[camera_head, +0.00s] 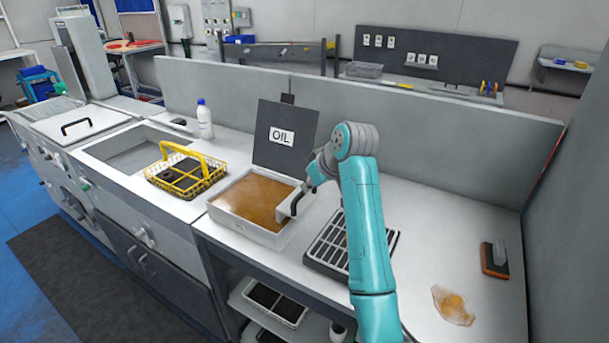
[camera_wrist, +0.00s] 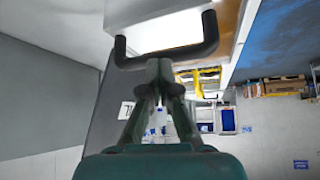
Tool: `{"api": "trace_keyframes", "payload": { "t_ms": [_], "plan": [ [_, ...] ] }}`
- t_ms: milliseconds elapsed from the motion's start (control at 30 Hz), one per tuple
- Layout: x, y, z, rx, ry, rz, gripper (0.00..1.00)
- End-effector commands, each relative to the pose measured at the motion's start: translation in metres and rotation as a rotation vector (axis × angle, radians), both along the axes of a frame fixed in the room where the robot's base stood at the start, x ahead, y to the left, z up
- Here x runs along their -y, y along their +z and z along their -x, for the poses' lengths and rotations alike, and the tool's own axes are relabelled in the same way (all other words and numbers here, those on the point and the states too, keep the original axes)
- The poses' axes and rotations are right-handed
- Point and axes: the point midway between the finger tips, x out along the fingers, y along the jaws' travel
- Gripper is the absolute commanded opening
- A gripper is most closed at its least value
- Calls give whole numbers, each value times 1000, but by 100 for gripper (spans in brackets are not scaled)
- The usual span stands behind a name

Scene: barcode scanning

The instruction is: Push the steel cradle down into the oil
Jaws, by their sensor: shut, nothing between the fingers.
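The white oil tray (camera_head: 228,221) holds brown oil (camera_head: 250,196) and stands on the bench, with a dark board labelled OIL (camera_head: 284,140) behind it. A pale steel cradle part (camera_head: 283,208) with a black handle (camera_head: 295,203) stands at the tray's right end, partly over the oil; how deep it sits is hidden. My gripper (camera_head: 309,186) is at the handle. In the wrist view the handle (camera_wrist: 166,56) spans in front of my shut gripper (camera_wrist: 160,66), with the pale cradle face (camera_wrist: 160,14) beyond it. Whether the fingertips touch the handle cannot be told.
A yellow wire basket (camera_head: 188,175) and a white bottle (camera_head: 204,120) stand left of the tray. A dark slotted rack (camera_head: 328,250) lies close on the right. An oily spill (camera_head: 453,304) and a brush (camera_head: 494,260) lie farther right. The bench's back wall (camera_head: 430,160) is behind.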

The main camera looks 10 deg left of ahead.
Motion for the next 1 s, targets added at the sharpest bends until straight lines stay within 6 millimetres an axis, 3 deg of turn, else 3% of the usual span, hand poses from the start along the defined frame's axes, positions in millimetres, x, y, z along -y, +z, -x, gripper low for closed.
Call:
{"api": "trace_keyframes", "payload": {
  "t_ms": [267, 533, 833, 1000],
  "plan": [
    [1, -2, 2, -1, 2, -1, 0],
    [22, 7, 19, 0, 1, -1, 0],
    [23, 8, 20, 0, 1, 0, 0],
    [30, 20, 25, 2, 0, -1, 0]
  ]
}}
